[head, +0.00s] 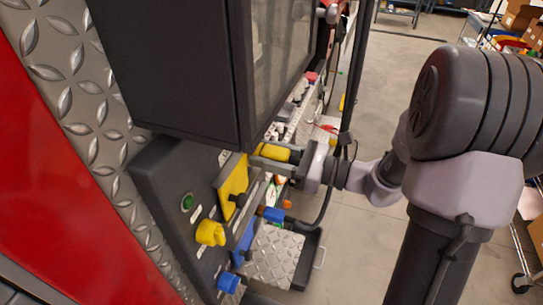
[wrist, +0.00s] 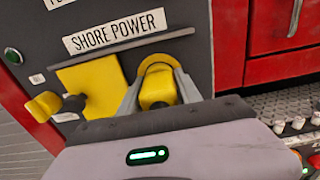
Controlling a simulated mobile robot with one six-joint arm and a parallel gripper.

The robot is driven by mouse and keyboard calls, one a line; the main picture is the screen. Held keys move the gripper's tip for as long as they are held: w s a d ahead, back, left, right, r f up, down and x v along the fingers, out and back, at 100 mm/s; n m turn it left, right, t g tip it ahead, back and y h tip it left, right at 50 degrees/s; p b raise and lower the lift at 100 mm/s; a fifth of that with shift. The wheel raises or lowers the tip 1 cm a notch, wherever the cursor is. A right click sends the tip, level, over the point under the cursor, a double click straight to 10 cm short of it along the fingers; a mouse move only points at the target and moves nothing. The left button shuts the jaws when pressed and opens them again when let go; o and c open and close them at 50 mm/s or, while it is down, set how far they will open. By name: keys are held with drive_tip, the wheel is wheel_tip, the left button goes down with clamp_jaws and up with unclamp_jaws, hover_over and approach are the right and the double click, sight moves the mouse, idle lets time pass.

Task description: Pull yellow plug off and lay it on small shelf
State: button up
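The yellow plug (head: 275,152) is between the fingers of my gripper (head: 268,160), at the dark side panel below the black cabinet. In the wrist view, the fingers of my gripper (wrist: 160,82) press on both sides of the yellow plug (wrist: 157,88), under the SHORE POWER label. I cannot tell whether the plug is fully seated, as my gripper and the plug body hide the socket. The small shelf (head: 275,258) is a tread-plate tray with a black rim, low beside the panel and empty.
A yellow flap (head: 232,180) stands beside the plug, with a yellow knob (head: 210,232) lower left. A blue plug (head: 272,214) and a dark cable hang between my gripper and the shelf. The black cabinet (head: 170,70) overhangs closely. Open floor lies to the right.

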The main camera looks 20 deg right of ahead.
sight(289, 160)
clamp_jaws()
drive_tip(key=shift+s+d, duration=0.1)
drive_tip(key=shift+d, duration=0.05)
drive_tip(key=shift+b+v, duration=0.35)
drive_tip(key=shift+v, duration=2.5)
